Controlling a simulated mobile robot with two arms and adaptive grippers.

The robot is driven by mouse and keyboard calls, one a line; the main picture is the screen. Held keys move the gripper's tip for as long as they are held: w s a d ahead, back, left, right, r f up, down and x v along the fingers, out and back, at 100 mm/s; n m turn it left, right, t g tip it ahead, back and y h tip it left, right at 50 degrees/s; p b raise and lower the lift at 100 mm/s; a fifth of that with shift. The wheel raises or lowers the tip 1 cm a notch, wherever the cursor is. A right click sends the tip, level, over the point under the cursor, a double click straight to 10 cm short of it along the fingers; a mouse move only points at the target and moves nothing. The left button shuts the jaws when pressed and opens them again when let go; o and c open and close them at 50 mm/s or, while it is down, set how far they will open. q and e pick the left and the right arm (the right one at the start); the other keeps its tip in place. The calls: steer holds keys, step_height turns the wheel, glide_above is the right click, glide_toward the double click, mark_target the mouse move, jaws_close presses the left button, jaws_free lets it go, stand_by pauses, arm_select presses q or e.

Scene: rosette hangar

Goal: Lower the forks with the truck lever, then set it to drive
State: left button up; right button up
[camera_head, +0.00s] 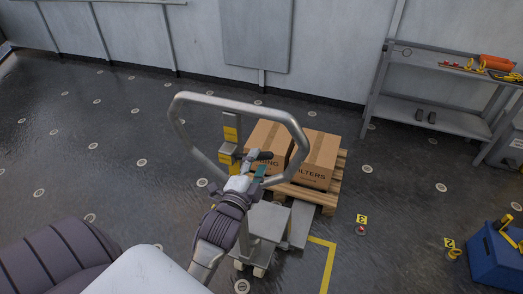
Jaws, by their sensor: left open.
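The pallet truck's grey loop handle (240,105) stands upright in the middle of the head view. A small dark lever (264,155) shows inside the loop, just beyond my gripper's fingers. My left gripper (254,166) is open at the lever, inside the lower part of the loop. Its fingers partly cover the lever, so I cannot tell whether they touch it. The lever's setting cannot be read. The truck's grey body (265,222) is below the handle, in front of a loaded wooden pallet (305,195). The forks are hidden under the load. My right gripper is out of view.
A box marked FILTERS (318,160) and another carton (268,138) sit on the pallet. A grey workbench (430,115) with tools stands at the back right. A blue crate (492,262) is at the lower right. The floor left of the truck is clear.

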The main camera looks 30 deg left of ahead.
mark_target(259, 159)
arm_select(q)
steer(key=shift+p+x, duration=0.3)
steer(key=shift+x, duration=1.3)
jaws_close()
